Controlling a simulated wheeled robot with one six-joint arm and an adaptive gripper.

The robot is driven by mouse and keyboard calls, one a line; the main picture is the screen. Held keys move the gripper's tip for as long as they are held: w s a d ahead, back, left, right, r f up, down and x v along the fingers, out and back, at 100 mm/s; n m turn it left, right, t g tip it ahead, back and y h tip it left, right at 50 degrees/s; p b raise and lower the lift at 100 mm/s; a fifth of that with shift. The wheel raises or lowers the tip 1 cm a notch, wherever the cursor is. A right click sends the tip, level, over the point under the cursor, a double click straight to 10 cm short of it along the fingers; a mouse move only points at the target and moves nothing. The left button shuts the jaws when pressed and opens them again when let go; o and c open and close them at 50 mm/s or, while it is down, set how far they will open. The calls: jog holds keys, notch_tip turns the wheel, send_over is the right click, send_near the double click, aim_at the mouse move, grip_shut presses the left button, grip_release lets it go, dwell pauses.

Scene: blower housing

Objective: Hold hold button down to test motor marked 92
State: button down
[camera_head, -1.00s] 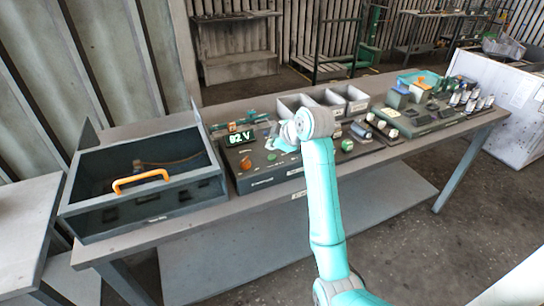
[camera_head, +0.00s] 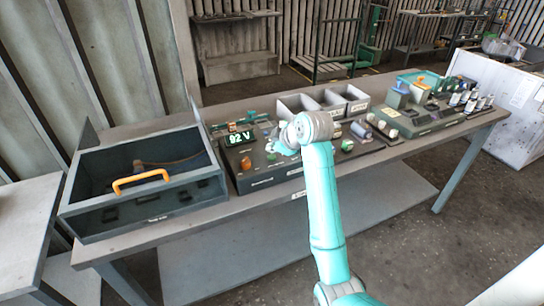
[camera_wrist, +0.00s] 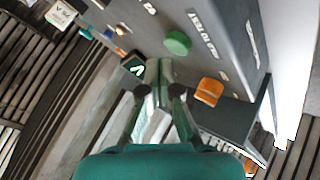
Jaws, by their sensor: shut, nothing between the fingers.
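In the head view my gripper (camera_head: 284,144) is partly hidden by my wrist.
A dark open bin (camera_head: 80,190) with an orange handle (camera_head: 141,181) stands left of the console. Grey trays (camera_head: 296,104) stand behind. Small cylinders and a second device (camera_head: 432,122) fill the right side. The bench's front strip is mostly clear.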

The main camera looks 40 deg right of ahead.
aim_at(273, 157)
jog(key=shift+f, duration=0.15)
dwell(0.6)
jog(key=shift+f, duration=0.25)
jog(key=shift+f, duration=0.45)
dwell(1.8)
jog(key=shift+r, duration=0.15)
dwell(0.9)
jog(key=shift+r, duration=0.75)
jog(key=shift+r, duration=2.5)
jog(key=shift+s, duration=0.1)
